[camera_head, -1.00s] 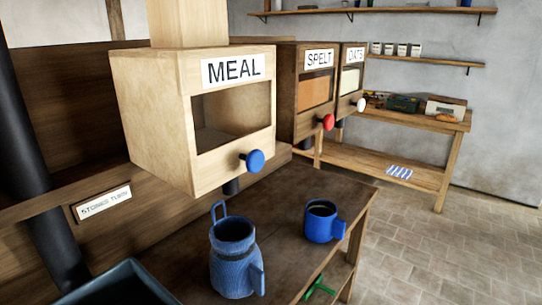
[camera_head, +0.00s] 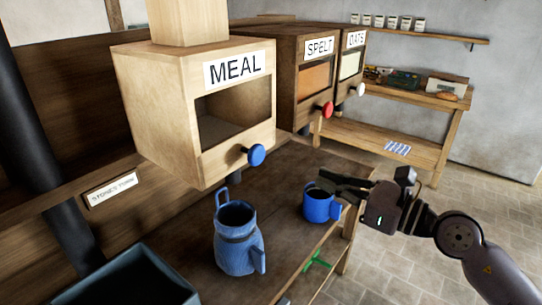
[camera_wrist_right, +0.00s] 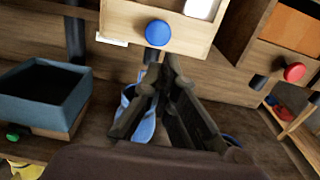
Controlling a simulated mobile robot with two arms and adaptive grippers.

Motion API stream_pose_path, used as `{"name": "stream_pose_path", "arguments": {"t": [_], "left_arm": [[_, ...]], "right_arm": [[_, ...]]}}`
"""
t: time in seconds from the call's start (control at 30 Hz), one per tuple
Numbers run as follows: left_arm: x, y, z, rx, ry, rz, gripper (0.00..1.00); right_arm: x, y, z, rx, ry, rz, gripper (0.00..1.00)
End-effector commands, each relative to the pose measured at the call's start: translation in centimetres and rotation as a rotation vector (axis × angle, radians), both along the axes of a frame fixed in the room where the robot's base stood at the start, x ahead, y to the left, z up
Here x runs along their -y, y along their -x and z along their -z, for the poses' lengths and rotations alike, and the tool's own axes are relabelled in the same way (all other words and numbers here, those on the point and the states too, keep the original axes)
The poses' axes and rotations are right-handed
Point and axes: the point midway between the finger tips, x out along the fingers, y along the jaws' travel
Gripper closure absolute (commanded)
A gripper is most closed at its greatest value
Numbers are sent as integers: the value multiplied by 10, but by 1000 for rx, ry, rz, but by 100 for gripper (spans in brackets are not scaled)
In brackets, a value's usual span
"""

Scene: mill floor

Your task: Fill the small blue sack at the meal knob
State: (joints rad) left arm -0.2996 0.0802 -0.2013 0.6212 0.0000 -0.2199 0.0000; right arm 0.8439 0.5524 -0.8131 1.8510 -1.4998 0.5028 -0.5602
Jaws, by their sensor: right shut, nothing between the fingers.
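The small blue sack (camera_head: 238,252) stands upright on the dark bench, its mouth open and dark inside, with a loop at its rim. The wooden MEAL bin (camera_head: 155,120) is behind and above it, with the blue meal knob (camera_head: 256,155) on its front and a dark spout (camera_head: 236,175) below. My right gripper (camera_head: 322,184) is shut and empty, with its fingers over the blue mug (camera_head: 318,207); I cannot tell if they touch. In the right wrist view the fingers partly hide the sack (camera_wrist_right: 146,131), and the blue knob (camera_wrist_right: 158,33) shows beyond. My left gripper is not in view.
The SPELT bin (camera_head: 292,75) with a red knob (camera_head: 327,109) and the OATS bin (camera_head: 350,65) are farther back. A grey-blue tub (camera_head: 125,280) is at the near left. A side table (camera_head: 415,140) stands by the wall. Bench space between sack and mug is clear.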

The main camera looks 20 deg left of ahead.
Motion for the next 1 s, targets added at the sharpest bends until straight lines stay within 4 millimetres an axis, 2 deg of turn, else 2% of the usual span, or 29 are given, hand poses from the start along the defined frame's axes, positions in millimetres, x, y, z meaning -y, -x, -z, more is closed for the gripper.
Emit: {"name": "stream_pose_path", "arguments": {"t": [0.27,0.37,0.8,1.0], "left_arm": [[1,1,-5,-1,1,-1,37],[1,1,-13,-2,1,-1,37],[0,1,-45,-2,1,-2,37],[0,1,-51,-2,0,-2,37]], "right_arm": [[-8,-4,-3,-3,-5,1,100],[-22,-8,-4,-5,-6,-2,100],[-106,-39,-4,-6,-7,1,100],[-127,-47,-2,-5,-6,1,100]]}}
